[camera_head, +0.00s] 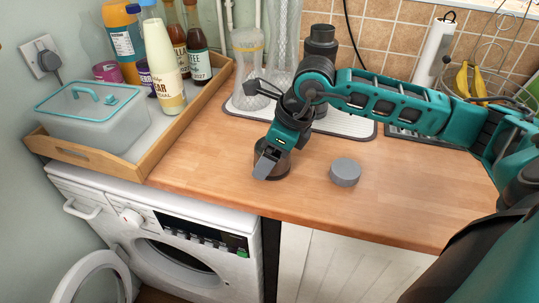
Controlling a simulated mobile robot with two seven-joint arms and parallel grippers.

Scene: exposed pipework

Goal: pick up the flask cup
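My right arm comes in from the right, and its gripper (267,160) points down at the worktop near its front edge. A dark, round, cup-like object (284,166) stands right at the fingers, partly hidden behind them. I cannot tell whether the fingers are around it or only in front of it, nor whether they are open. A short grey round piece (345,172) sits on the wood to the right of the gripper, apart from it. Which of these two is the flask cup is not clear. A dark flask (320,44) stands upright at the back, partly behind my arm. My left gripper is not in view.
A wooden tray (107,162) at the left holds a lidded container (95,115) and several bottles. Glassware (247,65) stands on a draining mat (345,125) behind the arm. Bananas (470,80) hang at the back right. The front right worktop is clear.

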